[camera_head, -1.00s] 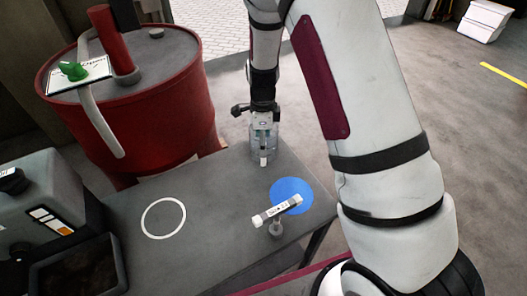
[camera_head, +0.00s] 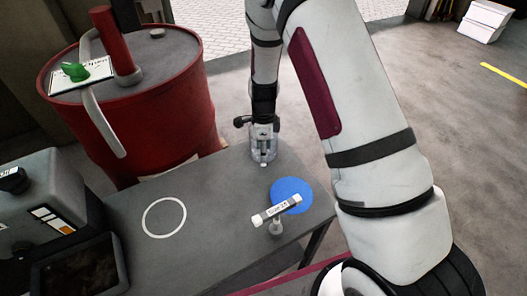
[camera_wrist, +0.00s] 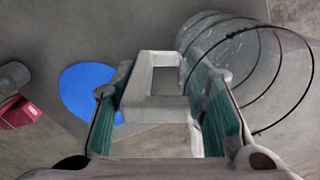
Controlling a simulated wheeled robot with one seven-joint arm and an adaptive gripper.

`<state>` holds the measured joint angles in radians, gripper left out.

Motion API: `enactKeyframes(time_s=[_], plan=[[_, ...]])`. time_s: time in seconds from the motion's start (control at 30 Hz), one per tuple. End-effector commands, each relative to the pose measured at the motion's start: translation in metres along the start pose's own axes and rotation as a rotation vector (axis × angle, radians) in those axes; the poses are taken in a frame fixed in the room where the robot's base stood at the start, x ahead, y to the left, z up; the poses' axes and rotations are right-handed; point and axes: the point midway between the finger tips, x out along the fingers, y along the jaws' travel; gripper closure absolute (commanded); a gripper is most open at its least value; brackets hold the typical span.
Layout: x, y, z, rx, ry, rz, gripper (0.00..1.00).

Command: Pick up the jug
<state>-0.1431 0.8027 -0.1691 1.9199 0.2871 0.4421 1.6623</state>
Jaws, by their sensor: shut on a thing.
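The jug (camera_head: 271,154) is a clear vessel at the far corner of the grey table. It stands upright and seems to rest on the tabletop. In the wrist view its clear round body (camera_wrist: 262,75) with dark rings is on the right, outside the fingers. Its pale, squared handle (camera_wrist: 160,112) lies between the green-padded fingers. My gripper (camera_head: 263,138) points down at the jug and is shut on the handle. The gripper hides part of the jug in the head view.
The grey table (camera_head: 215,185) bears a blue disc (camera_head: 296,187), a labelled white-ended bar (camera_head: 277,211) and a white ring mark (camera_head: 164,218). A red drum (camera_head: 170,120) stands close at left of the jug. A grey machine (camera_head: 40,195) occupies the left front. Open floor lies right.

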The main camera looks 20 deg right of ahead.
Motion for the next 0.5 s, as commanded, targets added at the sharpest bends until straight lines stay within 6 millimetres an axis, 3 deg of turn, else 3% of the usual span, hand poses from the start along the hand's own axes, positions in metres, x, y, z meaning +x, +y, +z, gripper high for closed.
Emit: enactKeyframes(time_s=[0.27, 0.5], plan=[[-0.004, -0.001, 0.0, 0.0, -0.001, -0.003, 1.0], [-0.023, -0.001, 0.001, -0.001, -0.001, -0.004, 1.0]])
